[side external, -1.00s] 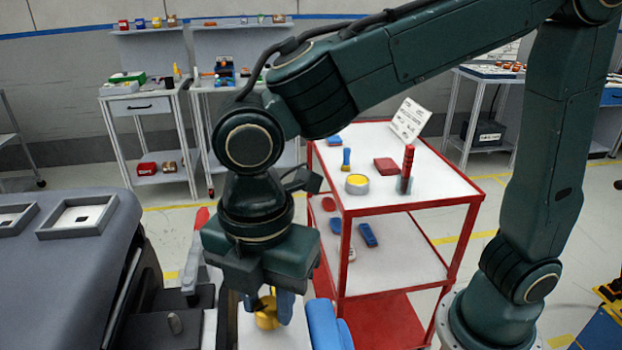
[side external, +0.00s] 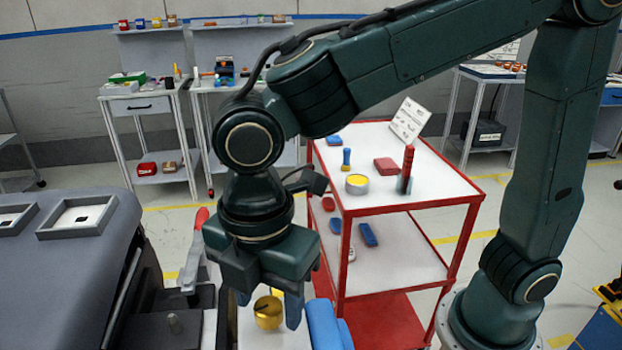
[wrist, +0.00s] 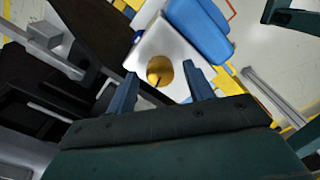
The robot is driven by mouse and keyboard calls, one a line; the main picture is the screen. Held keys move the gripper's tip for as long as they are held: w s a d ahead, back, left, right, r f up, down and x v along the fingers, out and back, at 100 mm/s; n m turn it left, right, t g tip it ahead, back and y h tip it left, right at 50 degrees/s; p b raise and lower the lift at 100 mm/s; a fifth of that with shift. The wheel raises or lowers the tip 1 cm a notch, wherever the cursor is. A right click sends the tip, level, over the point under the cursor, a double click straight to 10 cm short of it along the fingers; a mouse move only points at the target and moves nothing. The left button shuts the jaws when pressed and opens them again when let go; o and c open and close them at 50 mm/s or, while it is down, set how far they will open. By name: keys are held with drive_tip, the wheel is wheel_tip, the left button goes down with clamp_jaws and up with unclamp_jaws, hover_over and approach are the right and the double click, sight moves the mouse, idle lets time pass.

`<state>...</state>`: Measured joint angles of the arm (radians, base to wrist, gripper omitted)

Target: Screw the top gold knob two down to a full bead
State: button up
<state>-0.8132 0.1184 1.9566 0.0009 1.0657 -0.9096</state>
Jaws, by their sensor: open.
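A gold knob (side external: 268,312) sits on a white panel (side external: 248,338) at the lower middle of the side view. A dark mark shows on the knob. My gripper (side external: 268,308) points down over it, with its blue fingers spread to either side of the knob. The wrist view also shows the gold knob (wrist: 160,71) between and beyond the two open fingers (wrist: 163,82), with gaps on both sides. I cannot tell how far the fingertips reach down beside the knob. A bit of yellow shows behind the knob; its thread and any bead are not visible.
A blue block (side external: 324,325) lies right of the knob. A grey lever with a red tip (side external: 201,218) stands at the left, beside the dark dashboard (side external: 65,270). A red-framed cart (side external: 400,200) carrying small items stands behind.

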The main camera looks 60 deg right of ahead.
sight(272, 298)
wheel_tip(272, 298, up, 14)
idle(0.9)
drive_tip(key=shift+f, duration=0.1)
drive_tip(key=d+f+m+t+y, duration=0.1)
drive_tip(key=d+f+m+t, duration=0.1)
drive_tip(key=d+m, duration=0.9)
drive_tip(key=s+d+f+m+t, duration=0.1)
drive_tip(key=s+d+f+m, duration=0.1)
drive_tip(key=d, duration=0.3)
drive_tip(key=s+d+f+m+t, duration=0.1)
drive_tip(key=s+d+f+m, duration=0.1)
drive_tip(key=d+m, duration=0.2)
drive_tip(key=s+d+f+m+t+h, duration=0.1)
drive_tip(key=s+d+f+m, duration=0.1)
drive_tip(key=d, duration=0.4)
drive_tip(key=shift+s+f+m+t, duration=0.3)
drive_tip(key=shift+s+f+m, duration=0.1)
drive_tip(key=shift+s+f, duration=0.05)
drive_tip(key=shift+d, duration=0.1)
idle(0.3)
